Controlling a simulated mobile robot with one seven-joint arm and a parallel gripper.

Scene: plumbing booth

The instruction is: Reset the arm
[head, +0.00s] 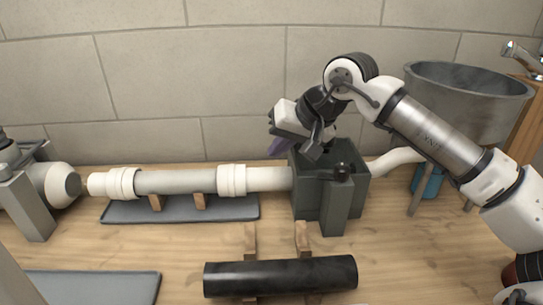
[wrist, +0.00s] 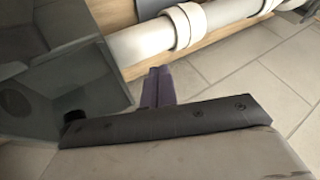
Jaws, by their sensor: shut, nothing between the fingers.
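My gripper (head: 279,147) is above and just behind the dark grey clamp block (head: 335,195) in the head view, partly hidden behind my wrist. Its purple fingers (wrist: 157,87) show close together in the wrist view, shut with nothing between them. My arm reaches in from the right and bends down over the block. The clamp block also shows at the left of the wrist view (wrist: 65,80). A white and grey pipe (head: 185,182) with white collars runs into the block from the left; it also shows in the wrist view (wrist: 140,43).
A black pipe (head: 280,276) lies on wooden supports at the front. Grey trays (head: 105,287) lie on the wooden bench. A grey basin (head: 470,95) stands at the right, with a tap (head: 522,58) and a blue object (head: 428,182) near it. A tiled wall (head: 190,75) closes the back.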

